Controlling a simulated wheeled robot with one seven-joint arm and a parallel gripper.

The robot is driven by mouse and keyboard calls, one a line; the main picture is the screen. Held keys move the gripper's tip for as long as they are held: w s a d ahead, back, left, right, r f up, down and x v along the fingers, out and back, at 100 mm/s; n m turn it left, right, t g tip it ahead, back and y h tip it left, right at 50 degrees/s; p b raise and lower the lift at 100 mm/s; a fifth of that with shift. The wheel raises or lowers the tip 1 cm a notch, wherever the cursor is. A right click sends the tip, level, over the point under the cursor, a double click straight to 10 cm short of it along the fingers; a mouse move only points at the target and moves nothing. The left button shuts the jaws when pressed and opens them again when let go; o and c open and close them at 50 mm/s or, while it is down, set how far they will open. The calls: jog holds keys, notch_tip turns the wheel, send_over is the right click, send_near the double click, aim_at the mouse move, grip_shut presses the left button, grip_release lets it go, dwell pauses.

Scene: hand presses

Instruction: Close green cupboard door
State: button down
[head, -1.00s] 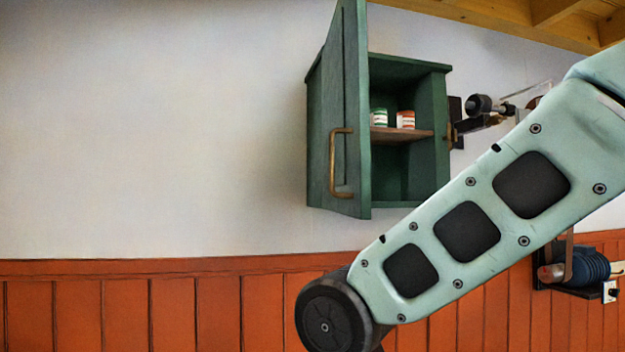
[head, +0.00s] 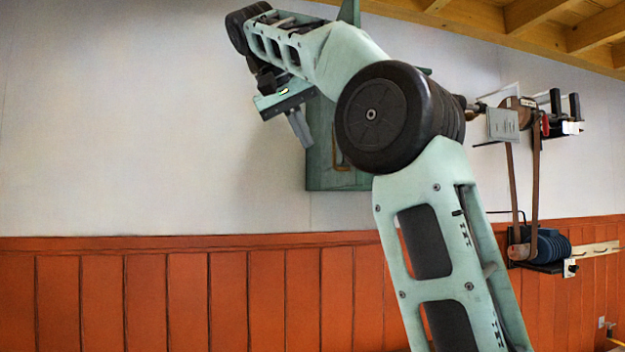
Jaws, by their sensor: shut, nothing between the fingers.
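The green cupboard (head: 318,172) hangs on the white wall, and my arm covers most of it. A tip of green (head: 349,12), which looks like the top of its door, shows above my arm. Part of the brass handle (head: 338,152) shows beside my elbow joint. The door's angle and the cupboard's inside are hidden. My gripper (head: 301,132) is shut and empty, pointing down in front of the cupboard's left side. I cannot tell whether it touches the door.
A belt-driven machine (head: 520,122) is mounted on the wall to the right, with a blue motor (head: 545,248) below it. The white wall left of the cupboard is clear above the orange-red panelling (head: 190,295). Wooden beams (head: 540,12) run overhead at upper right.

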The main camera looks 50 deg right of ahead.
jog(key=s+d+f, duration=0.2)
jog(key=d+f, duration=0.5)
jog(key=d, duration=0.2)
jog(key=shift+s+f+b, duration=0.35)
jog(key=shift+s+b, duration=0.05)
jog(key=shift+b, duration=0.05)
jog(key=shift+d, duration=0.15)
